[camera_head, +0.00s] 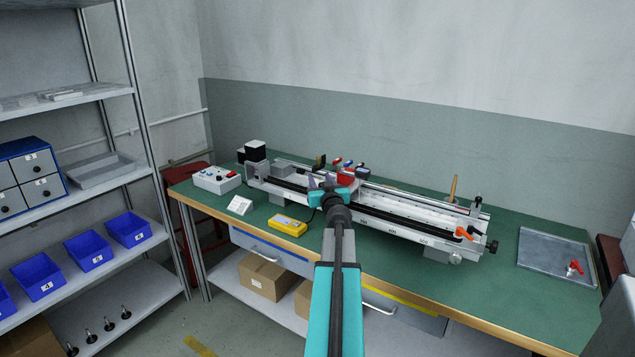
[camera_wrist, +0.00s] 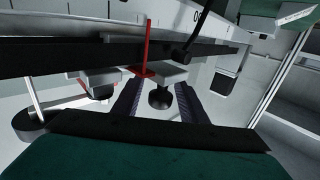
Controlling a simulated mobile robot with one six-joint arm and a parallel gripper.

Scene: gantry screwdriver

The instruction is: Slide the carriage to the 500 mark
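There are visible gaps at both sides of the knob. A thin red pointer (camera_wrist: 147,50) stands above the knob against the pale scale strip (camera_wrist: 175,20).
A yellow meter (camera_head: 287,225) and a white card (camera_head: 240,205) lie left of the gripper. A control box (camera_head: 217,179) is at the bench's left end. Orange-handled clamps (camera_head: 464,233) sit at the rail's right end. A grey tray (camera_head: 553,258) lies farther right.

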